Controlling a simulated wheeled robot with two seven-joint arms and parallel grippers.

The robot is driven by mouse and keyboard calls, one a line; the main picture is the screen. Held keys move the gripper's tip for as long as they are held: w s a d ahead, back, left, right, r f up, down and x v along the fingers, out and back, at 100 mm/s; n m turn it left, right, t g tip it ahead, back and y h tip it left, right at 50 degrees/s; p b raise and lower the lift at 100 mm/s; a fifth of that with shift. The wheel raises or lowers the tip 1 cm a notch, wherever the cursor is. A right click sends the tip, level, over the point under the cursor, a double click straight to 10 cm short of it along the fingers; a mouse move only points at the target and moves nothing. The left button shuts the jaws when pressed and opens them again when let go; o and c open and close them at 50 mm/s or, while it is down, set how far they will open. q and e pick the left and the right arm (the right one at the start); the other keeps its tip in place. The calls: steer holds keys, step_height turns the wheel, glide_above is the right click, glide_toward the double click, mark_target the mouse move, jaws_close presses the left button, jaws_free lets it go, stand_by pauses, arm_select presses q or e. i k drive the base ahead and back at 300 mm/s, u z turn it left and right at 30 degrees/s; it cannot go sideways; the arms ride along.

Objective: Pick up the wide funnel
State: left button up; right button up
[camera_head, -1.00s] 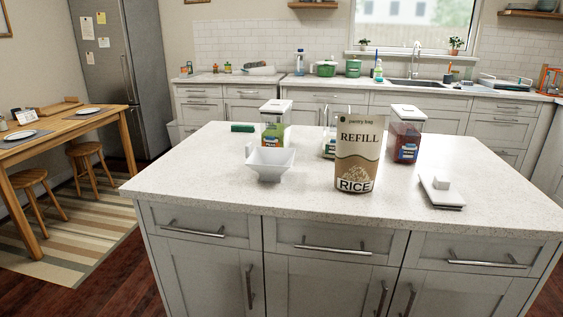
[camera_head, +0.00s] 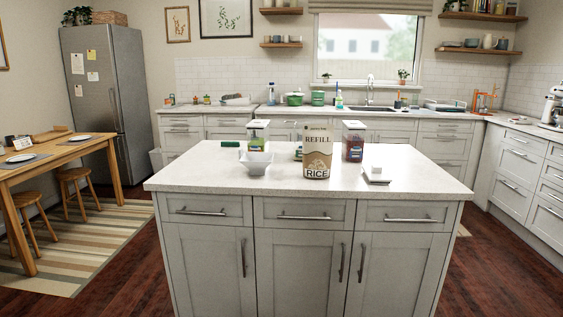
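The wide funnel (camera_head: 256,163) looks like a white, square-mouthed piece that flares upward. It stands on the left part of the kitchen island's pale speckled top (camera_head: 215,178), in front of a clear container with a white lid (camera_head: 258,134). The rice refill bag (camera_head: 317,154) stands upright to its right, apart from it. Neither of my grippers shows in the head view.
A second lidded container (camera_head: 353,141) stands behind the bag. A white lid (camera_head: 376,175) lies at the right, and a green item (camera_head: 230,144) lies at the back left. The island's front strip is clear. A wooden table (camera_head: 60,160) and stools stand at the left.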

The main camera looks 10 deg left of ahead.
mark_target(257, 163)
steer(key=z, duration=0.4)
steer(key=i, duration=1.65)
steer(key=u, duration=0.75)
